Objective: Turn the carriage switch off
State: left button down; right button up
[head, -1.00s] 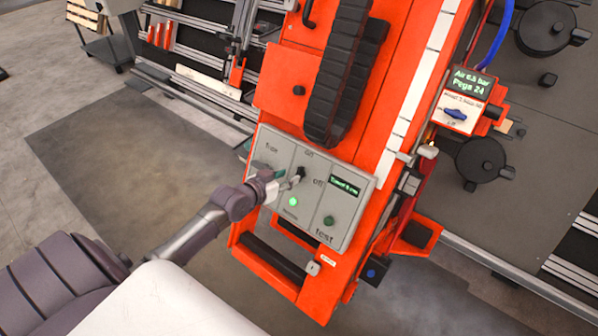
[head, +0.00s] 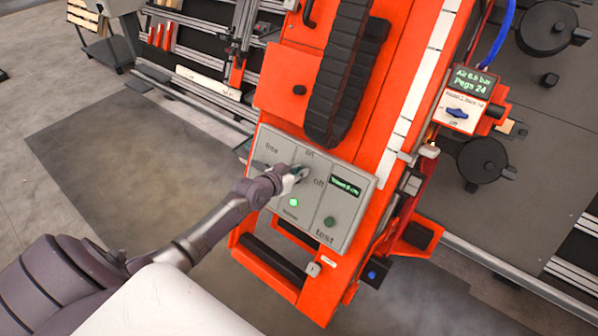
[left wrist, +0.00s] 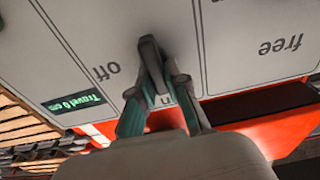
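Which label the knob points at is hard to tell. A small display (head: 346,186) on the panel reads Travel 0 cm. My right gripper is not in view.
The panel sits on an orange carriage (head: 395,75) with a black cable chain (head: 340,75). Below the switch are a lit green lamp (head: 293,202) and a dark green test button (head: 329,221). A blue valve handle (head: 457,113) sits under an air display on the right.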

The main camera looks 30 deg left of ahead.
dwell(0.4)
pick_arm(q)
jog(key=n+p, duration=0.1)
jog(key=n, duration=0.1)
jog(key=n+p, duration=0.1)
jog(key=n, duration=0.1)
jog(key=shift+a+r+p, duration=0.1)
jog(key=shift+a+p, duration=0.1)
jog(key=shift+p, duration=0.1)
jog(key=n+p, duration=0.1)
jog(key=n, duration=0.1)
jog(key=n+p, duration=0.1)
jog(key=n, duration=0.1)
jog(key=shift+a+n+y, duration=0.2)
jog(key=shift+n+y, duration=0.2)
jog(key=n, duration=0.1)
jog(key=n+p, duration=0.1)
jog(key=n, duration=0.1)
jog(key=n+p, duration=0.1)
jog(key=shift+s+a+f+n+g, duration=0.15)
jog(key=shift+a+f+n+g, duration=0.05)
jog(key=shift+f+n+g, duration=0.15)
jog(key=n+p, duration=0.1)
jog(key=n, duration=0.1)
jog(key=n+p, duration=0.1)
jog(key=shift+s+f+n+y, duration=0.1)
jog(key=shift+f+n+y, duration=0.1)
jog(key=shift+n+y, duration=0.15)
jog(key=shift+f+n, duration=0.15)
jog(key=shift+n, duration=0.55)
